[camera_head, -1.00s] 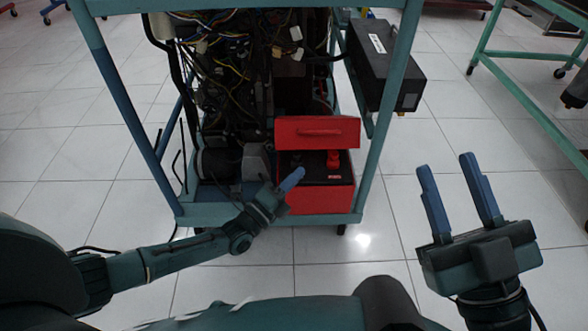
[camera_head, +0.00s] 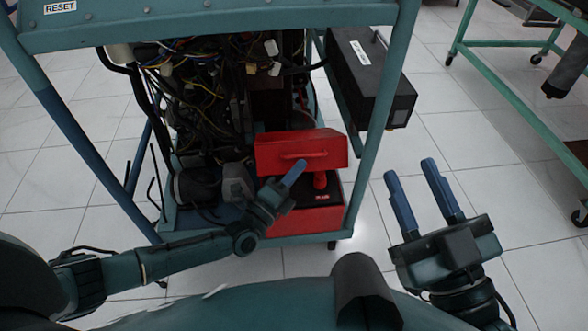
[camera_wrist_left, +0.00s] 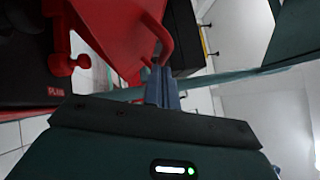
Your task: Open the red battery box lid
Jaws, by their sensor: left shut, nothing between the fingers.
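The red battery box (camera_head: 320,222) sits on the cart's lower shelf. Its red lid (camera_head: 270,158) stands raised and tilted, with a bar handle on the side facing me. Under the lid, part of a dark battery (camera_head: 300,196) with a red terminal (camera_head: 320,180) shows. My left gripper (camera_head: 294,170) is shut and empty, its fingertips just below the lid handle in the head view. In the left wrist view, its fingers (camera_wrist_left: 162,85) are close to the handle (camera_wrist_left: 162,45) of the lid (camera_wrist_left: 115,30); I cannot tell whether they touch. My right gripper (camera_head: 412,180) is open and empty, right of the cart.
The blue-green cart frame (camera_head: 368,130) surrounds the box, with a post to its right. Wires and engine parts (camera_head: 200,95) fill the space above and left. A black box (camera_head: 372,75) hangs at the cart's right side. A green table (camera_head: 510,90) stands far right.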

